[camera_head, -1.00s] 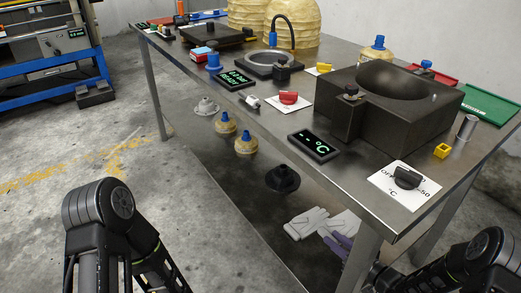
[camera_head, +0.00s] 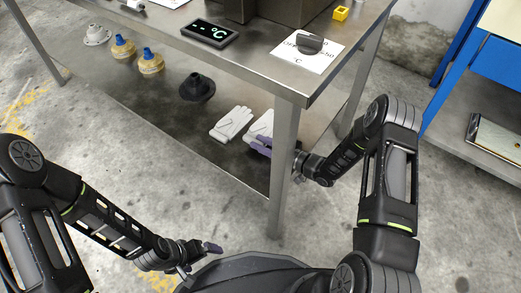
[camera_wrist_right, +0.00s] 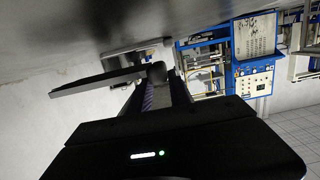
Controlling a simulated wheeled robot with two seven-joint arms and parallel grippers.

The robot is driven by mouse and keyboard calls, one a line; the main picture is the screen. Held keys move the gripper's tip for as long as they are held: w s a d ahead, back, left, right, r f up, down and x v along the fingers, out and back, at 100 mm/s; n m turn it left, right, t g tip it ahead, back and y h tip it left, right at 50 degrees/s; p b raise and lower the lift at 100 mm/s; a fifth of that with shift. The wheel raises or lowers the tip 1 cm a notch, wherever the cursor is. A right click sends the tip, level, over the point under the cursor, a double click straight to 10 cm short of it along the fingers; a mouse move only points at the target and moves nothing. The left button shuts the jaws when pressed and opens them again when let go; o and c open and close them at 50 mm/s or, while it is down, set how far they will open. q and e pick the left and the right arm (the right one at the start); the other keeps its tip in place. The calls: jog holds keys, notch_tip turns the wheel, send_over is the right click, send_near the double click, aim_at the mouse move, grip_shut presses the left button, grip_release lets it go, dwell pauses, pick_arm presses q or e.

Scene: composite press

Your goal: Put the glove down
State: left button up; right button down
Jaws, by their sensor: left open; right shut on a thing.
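Two white gloves show at the lower shelf in the head view. One glove (camera_head: 231,123) lies flat on the shelf. The other glove (camera_head: 262,124) is just right of it, at the purple fingers of my right gripper (camera_head: 260,146). My right gripper is shut on this second glove; the front table leg hides part of the gripper. Whether the held glove touches the shelf is unclear. In the right wrist view a dark, flat shape (camera_wrist_right: 95,83) lies across the purple-lined fingers (camera_wrist_right: 149,98). My left gripper (camera_head: 212,248) is open and empty, low in front of the table.
The lower shelf (camera_head: 150,107) also holds a black round part (camera_head: 197,87), yellowish blue-topped parts (camera_head: 151,62) and a grey part (camera_head: 97,35). The table leg (camera_head: 285,170) stands close to my right arm. The tabletop edge (camera_head: 240,77) overhangs the shelf. A blue-framed rack stands at right.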

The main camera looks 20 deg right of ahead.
aim_at(261, 155)
jog(key=shift+f, duration=0.1)
jog(key=shift+f+b, duration=0.75)
jog(key=shift+f, duration=1)
jog(key=shift+f, duration=0.15)
jog(key=c, duration=1.2)
grip_release()
